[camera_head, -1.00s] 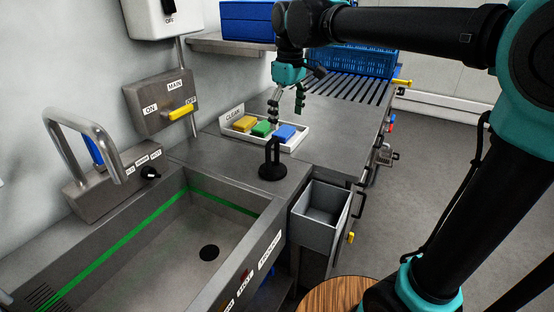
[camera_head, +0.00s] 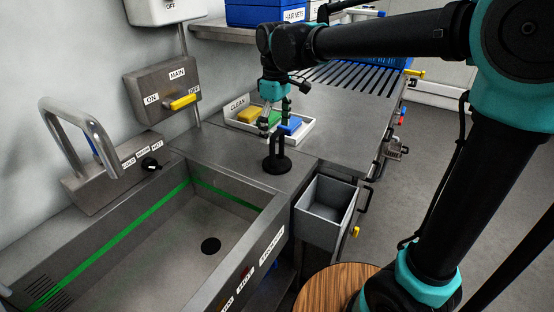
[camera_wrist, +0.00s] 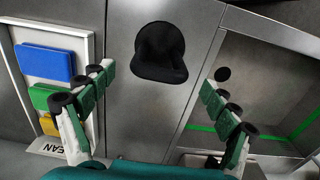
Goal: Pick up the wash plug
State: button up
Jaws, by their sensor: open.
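The wash plug (camera_head: 277,164) is black, with a round base and an upright looped handle. It stands on the steel counter just beyond the sink's far right corner. In the wrist view the plug (camera_wrist: 160,55) lies near the top middle, ahead of and between the lines of my two fingers. My gripper (camera_head: 275,131) is open and empty, pointing down, above and slightly behind the plug in the head view. In the wrist view the fingers of my gripper (camera_wrist: 158,78) are wide apart, with nothing between them touching.
A white tray (camera_head: 301,136) with yellow, green and blue blocks sits close behind the plug. The sink (camera_head: 150,245) with its dark drain hole (camera_head: 210,246) lies at front left. An open grey bin (camera_head: 326,212) hangs at right. A tap (camera_head: 85,130) arches over the left.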

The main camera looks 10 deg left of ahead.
send_over(277, 161)
jog(key=shift+s+f, duration=0.1)
jog(key=shift+f, duration=2.6)
jog(key=c, duration=2)
jog(key=shift+r, duration=0.1)
notch_tip(277, 161, up, 20)
jog(key=shift+f, duration=0.1)
